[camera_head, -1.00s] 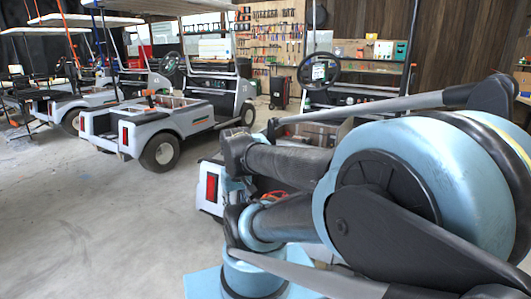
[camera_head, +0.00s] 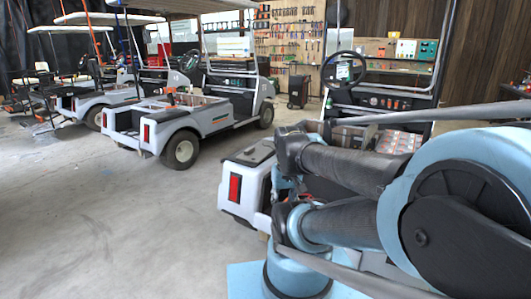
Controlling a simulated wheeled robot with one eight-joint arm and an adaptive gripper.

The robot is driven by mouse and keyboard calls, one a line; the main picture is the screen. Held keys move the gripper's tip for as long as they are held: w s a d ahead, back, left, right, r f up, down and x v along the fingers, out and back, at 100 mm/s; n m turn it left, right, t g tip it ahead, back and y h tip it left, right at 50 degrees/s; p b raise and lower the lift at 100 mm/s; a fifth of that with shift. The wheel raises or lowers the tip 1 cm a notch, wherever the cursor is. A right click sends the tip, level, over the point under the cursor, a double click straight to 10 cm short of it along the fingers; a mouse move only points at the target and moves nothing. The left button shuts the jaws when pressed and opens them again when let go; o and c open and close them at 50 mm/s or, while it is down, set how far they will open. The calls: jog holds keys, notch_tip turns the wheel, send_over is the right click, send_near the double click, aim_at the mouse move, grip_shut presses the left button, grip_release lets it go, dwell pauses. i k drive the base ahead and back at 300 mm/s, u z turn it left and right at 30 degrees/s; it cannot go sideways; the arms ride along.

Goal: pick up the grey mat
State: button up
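I cannot make out a grey mat for certain in this view. My arm fills the right side and hides much of the nearest cart (camera_head: 232,190), a white one with a red tail light. A dark flat patch (camera_head: 258,153) lies on top of that cart's rear corner, but I cannot tell whether it is a mat or part of the body. My gripper is not in view; only blue and black arm links show.
Other white carts (camera_head: 190,122) with roofs stand at left and behind. A pegboard with tools (camera_head: 297,38) hangs on the back wall. A black wheeled bin (camera_head: 298,92) stands at the back. The concrete floor (camera_head: 120,215) at left front is clear.

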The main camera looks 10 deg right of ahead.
aim_at(257, 154)
jog(key=u, duration=0.05)
jog(key=i, duration=0.9)
